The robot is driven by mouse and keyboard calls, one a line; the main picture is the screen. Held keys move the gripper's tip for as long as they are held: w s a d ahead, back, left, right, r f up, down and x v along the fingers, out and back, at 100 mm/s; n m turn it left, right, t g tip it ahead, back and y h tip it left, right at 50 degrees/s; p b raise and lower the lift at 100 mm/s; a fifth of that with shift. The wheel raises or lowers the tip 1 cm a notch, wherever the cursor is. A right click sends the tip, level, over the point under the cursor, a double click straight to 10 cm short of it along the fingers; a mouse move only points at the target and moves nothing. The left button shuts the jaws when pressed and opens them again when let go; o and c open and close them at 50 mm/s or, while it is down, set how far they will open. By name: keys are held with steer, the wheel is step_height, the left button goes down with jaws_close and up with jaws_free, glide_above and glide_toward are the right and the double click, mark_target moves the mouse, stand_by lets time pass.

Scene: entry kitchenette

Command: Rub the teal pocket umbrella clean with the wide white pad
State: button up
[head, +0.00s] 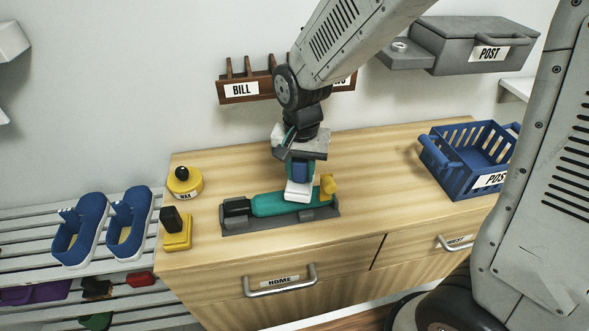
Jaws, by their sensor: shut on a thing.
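The teal pocket umbrella (270,205) lies on its side in a grey cradle (262,228) on the wooden cabinet top, with its dark end to the left. My gripper (300,158) points down over the umbrella's right part. It is shut on the blue upper part of the wide white pad (298,190). The pad's white lower face is down at the umbrella and appears to touch it, hiding part of the teal surface. A yellow piece (327,184) stands at the umbrella's right end, just right of the pad.
A round yellow item with a black knob (184,182) and a yellow block with a dark grip (176,230) stand left. A blue basket (455,170) stands right. A brown rack (240,90) and grey box (470,45) are on the wall.

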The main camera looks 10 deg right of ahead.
steer(key=shift+f, duration=0.65)
stand_by(0.5)
steer(key=shift+d+r, duration=0.1)
steer(key=shift+d, duration=0.35)
stand_by(0.3)
steer(key=shift+a, duration=0.9)
steer(key=shift+d, duration=0.2)
steer(key=shift+d, duration=0.7)
